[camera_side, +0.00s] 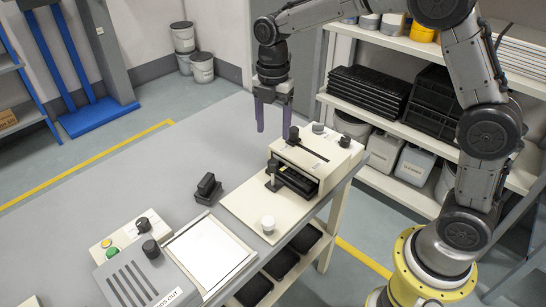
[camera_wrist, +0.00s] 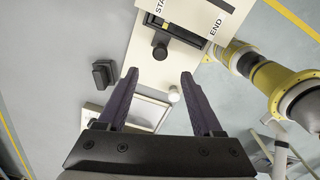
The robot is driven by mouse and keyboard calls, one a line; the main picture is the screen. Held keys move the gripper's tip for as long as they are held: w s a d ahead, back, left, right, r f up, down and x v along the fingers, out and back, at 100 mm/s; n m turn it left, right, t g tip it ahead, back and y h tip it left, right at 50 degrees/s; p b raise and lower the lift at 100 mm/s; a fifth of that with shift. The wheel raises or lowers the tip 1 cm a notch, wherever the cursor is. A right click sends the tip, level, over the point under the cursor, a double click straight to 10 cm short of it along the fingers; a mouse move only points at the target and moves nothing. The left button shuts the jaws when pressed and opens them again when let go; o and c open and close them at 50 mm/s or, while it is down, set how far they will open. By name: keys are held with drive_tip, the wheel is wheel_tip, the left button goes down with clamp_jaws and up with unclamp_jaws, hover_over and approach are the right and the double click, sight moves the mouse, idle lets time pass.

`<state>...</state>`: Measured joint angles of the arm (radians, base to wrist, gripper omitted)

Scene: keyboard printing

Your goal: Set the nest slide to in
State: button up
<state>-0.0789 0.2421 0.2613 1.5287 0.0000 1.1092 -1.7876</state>
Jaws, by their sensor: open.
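My gripper (camera_side: 273,118) is open and empty, fingers pointing down, above and behind the cream printing machine (camera_side: 325,150) in the side view. Its two dark fingers also show in the wrist view (camera_wrist: 158,75), apart with nothing between them. On the machine's cream base plate stands a black upright knob (camera_side: 271,170), beside a dark recessed bay (camera_side: 296,182). The same knob shows in the wrist view (camera_wrist: 160,51), beyond the fingertips. A white round knob (camera_side: 268,224) stands nearer the plate's front corner. No label shows clearly which part is the nest slide or its setting.
A black block (camera_side: 207,189) stands on the grey table (camera_side: 120,190), left of the machine. A white-topped tray (camera_side: 210,250) and a control box (camera_side: 130,240) with buttons are at the front. Shelves (camera_side: 400,45) stand behind. The table's back left is clear.

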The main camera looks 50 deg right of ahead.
sight(273, 161)
wheel_tip(273, 161, down, 10)
drive_tip(key=shift+f, duration=0.1)
idle(0.4)
clamp_jaws()
idle(1.2)
